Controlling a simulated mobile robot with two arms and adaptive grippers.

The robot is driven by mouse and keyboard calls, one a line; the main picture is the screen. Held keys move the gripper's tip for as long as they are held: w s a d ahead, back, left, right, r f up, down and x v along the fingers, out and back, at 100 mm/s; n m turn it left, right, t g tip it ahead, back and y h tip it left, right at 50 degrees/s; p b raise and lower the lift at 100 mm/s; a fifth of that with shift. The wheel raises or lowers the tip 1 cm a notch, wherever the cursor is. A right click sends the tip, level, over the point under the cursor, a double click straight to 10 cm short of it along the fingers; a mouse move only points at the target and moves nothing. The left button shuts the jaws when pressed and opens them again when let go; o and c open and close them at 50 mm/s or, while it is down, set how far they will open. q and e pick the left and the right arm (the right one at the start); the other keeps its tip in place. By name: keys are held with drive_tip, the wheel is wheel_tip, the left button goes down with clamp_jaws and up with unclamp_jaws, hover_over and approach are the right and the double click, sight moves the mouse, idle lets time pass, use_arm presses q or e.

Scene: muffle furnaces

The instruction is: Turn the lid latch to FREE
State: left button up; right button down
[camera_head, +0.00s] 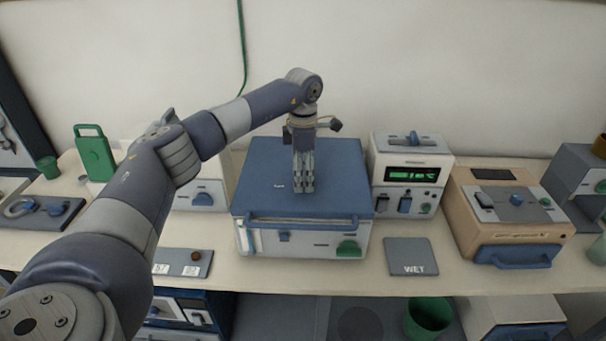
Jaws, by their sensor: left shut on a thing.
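A furnace with a blue lid (259,167) stands in the middle of the bench. A blue handle bar (305,221) runs along its front edge. My left gripper (304,189) points down onto the top of the lid, right of a small white mark (279,186). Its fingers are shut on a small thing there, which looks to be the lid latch. The fingers hide the latch, so its turn cannot be read. My right gripper is not in view.
A controller with a lit green display (411,175) stands close right of the furnace. A tan unit (511,218) is farther right. A grey WET mat (411,257) lies in front. My left arm crosses the bench's left half.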

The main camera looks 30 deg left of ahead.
use_arm(q)
drive_tip(key=shift+m, duration=0.5)
drive_tip(key=o, duration=1)
drive_tip(key=shift+o, duration=0.2)
wheel_tip(320, 180, up, 12)
drive_tip(key=shift+f, duration=0.1)
idle(0.6)
